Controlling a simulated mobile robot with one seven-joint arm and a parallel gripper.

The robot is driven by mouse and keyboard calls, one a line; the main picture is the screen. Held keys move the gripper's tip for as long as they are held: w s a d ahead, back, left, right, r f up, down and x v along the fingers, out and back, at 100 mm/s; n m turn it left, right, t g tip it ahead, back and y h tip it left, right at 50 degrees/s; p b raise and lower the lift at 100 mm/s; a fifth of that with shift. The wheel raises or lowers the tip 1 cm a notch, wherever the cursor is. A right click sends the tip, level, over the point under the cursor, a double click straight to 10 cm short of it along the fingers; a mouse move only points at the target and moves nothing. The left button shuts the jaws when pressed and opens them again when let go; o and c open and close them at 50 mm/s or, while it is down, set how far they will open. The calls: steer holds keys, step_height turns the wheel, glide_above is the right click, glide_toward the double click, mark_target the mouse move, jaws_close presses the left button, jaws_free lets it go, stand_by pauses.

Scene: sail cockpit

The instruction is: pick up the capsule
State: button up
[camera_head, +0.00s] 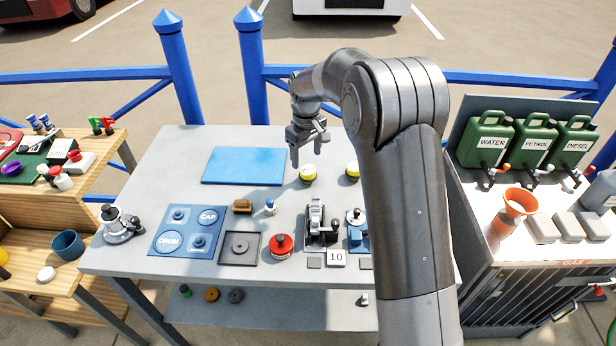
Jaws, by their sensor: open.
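My gripper (308,150) is open and empty, pointing down above the grey table (165,160). It hangs right of the blue mat (243,166) and above a yellow-and-white round piece (308,173). A second yellow-and-white round piece (352,170) sits to the right, beside my arm. A small white-and-blue piece (270,207) stands upright in the middle of the table. I cannot tell for sure which of these small pieces is the capsule. My arm hides part of the table's right side.
Green cans (487,140) stand right. A blue railing (90,75) runs behind.

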mark_target(308, 170)
step_height(308, 170, down, 8)
steer(key=shift+w+d+r, duration=0.1)
steer(key=shift+w+d, duration=0.05)
steer(key=c, duration=0.9)
